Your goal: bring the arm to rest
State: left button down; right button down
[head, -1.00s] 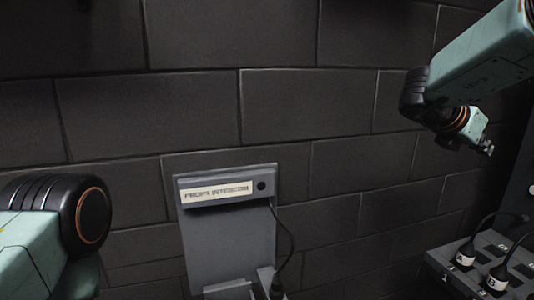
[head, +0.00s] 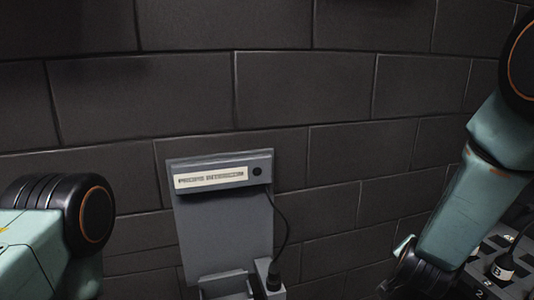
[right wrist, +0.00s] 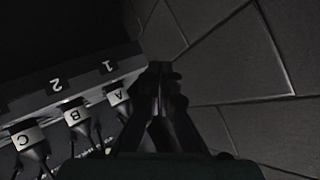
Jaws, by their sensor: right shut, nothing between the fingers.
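My right arm (head: 465,200) comes in from the upper right of the head view and hangs down towards the lower edge. Its far end is dark and partly cut off at the bottom of the picture. In the right wrist view my right gripper (right wrist: 160,70) is shut and empty, with its fingertips together. It points along the dark block wall, beside a row of labelled plugs, with no contact that I can see. Of my left arm (head: 55,225) only an upper part shows at the lower left; its gripper is out of the picture.
A grey panel (head: 228,225) labelled as an intercom is on the block wall (head: 300,90), with a black cable. A numbered unit (right wrist: 70,80) holds plugs A (right wrist: 118,97), B (right wrist: 76,117) and C (right wrist: 28,138). The wall before me is otherwise bare.

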jog(key=s+a+f+n+g+y+b, duration=0.25)
jog(key=s+a+f+n, duration=0.3)
jog(key=s+f, duration=0.65)
jog(key=s+a+f+n+g+y+b, duration=0.1)
jog(key=s+a+f+n+g+y, duration=0.4)
jog(key=s+f, duration=0.6)
jog(key=s+f+n+g+h+b, duration=0.1)
jog(key=s+f, duration=0.2)
jog(key=s, duration=0.4)
jog(key=s+f+g+b, duration=0.1)
jog(key=s+f, duration=0.3)
jog(key=s, duration=0.4)
jog(key=shift+f+n+h+b, duration=0.15)
jog(key=shift+n+h+b, duration=0.2)
jog(key=shift+b, duration=0.15)
jog(key=shift+s+a, duration=0.15)
jog(key=shift+a, duration=0.05)
jog(key=shift+d, duration=0.15)
